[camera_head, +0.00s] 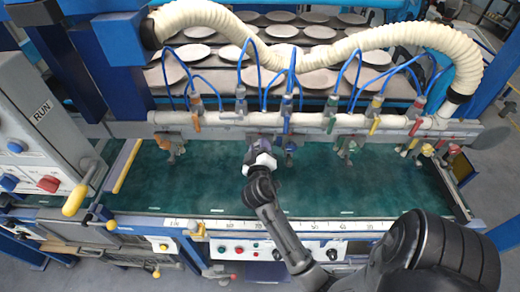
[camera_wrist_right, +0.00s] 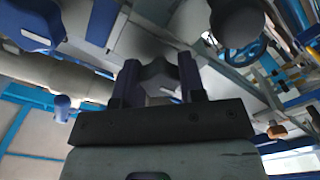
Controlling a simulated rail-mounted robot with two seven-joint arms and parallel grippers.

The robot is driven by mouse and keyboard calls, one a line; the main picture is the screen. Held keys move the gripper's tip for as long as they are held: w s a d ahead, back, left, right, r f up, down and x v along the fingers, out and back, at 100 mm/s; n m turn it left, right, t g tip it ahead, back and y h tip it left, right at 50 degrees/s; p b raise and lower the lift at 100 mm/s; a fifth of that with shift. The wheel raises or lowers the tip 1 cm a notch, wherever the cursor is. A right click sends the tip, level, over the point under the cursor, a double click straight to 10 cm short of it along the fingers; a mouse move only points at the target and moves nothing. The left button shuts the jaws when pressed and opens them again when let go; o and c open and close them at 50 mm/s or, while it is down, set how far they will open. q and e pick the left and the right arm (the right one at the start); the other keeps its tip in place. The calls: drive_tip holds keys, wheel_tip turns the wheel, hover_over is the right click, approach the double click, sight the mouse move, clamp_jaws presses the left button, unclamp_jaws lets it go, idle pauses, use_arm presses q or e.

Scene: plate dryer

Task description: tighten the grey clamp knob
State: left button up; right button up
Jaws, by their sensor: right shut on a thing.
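My right gripper (camera_head: 262,150) reaches in from the lower right and is at the middle of the pipe's near side, above the green bed. In the right wrist view my right gripper (camera_wrist_right: 158,80) has its two dark fingers shut on the grey clamp knob (camera_wrist_right: 156,72), a dark grey lobed shape between them. In the head view the knob is hidden behind the gripper and cannot be made out. My left gripper is in neither view.
A cream manifold pipe (camera_head: 310,120) with coloured valves and blue hoses runs across behind the gripper. Racks of round plates (camera_head: 280,32) stand behind. The green bed (camera_head: 200,185) is clear left of my arm. A yellow-ended lever (camera_head: 74,200) stands at left.

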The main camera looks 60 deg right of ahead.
idle(0.4)
drive_tip(key=o, duration=0.9)
drive_tip(key=shift+o, duration=0.2)
